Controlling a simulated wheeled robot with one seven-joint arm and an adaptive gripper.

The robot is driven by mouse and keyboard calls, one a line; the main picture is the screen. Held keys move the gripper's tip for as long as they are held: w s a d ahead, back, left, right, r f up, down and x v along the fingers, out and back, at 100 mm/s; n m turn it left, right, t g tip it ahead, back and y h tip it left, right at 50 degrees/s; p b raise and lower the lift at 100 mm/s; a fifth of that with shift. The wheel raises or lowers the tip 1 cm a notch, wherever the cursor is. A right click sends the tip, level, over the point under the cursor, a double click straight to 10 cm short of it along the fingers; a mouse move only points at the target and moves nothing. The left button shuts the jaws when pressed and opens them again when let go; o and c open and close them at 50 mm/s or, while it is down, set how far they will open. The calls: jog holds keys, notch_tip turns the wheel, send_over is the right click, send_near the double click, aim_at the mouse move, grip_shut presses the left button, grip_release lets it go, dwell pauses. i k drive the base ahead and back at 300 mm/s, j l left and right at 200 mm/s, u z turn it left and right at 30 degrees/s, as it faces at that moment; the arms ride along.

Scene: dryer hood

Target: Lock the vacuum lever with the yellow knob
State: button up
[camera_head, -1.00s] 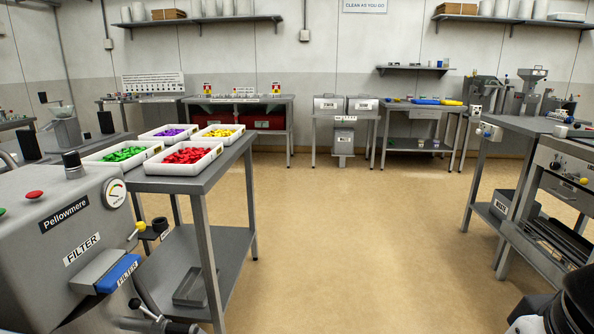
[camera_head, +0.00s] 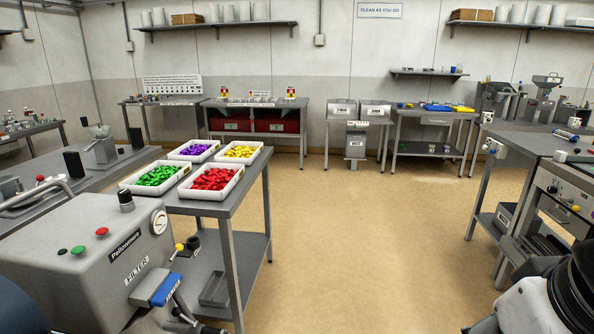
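The grey Pellowmere machine (camera_head: 85,265) stands at the lower left, with a round gauge (camera_head: 158,222) on its front corner. A small yellow knob (camera_head: 179,247) on a short lever sticks out from its right side, above a blue-ended filter part (camera_head: 160,288). The lever is small here, and I cannot tell whether it is locked. Part of my arm, black and white, shows in the lower right corner, well apart from the knob. My gripper is not in view.
A grey table (camera_head: 228,205) beside the machine bears trays of green, red, purple and yellow pieces. Another bench (camera_head: 525,140) with equipment stands at the right. The tan floor (camera_head: 345,230) between them is clear. Benches line the back wall.

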aim_at(179, 247)
jog(key=i+u, duration=0.15)
jog(key=u, duration=1.05)
jog(key=i+l+u, duration=0.2)
jog(key=l, duration=0.15)
jog(key=i+l+u, duration=0.25)
jog(key=l+u, duration=0.2)
jog(key=l, duration=0.25)
jog(key=i+l+u, duration=0.1)
jog(key=l+u, duration=0.15)
jog(key=l, duration=0.2)
jog(key=i+l+u, duration=0.2)
jog(key=l, duration=0.2)
jog(key=l+u, duration=0.25)
jog(key=l, duration=1.6)
jog(key=l+u, duration=0.3)
jog(key=l, duration=0.3)
jog(key=k, duration=0.05)
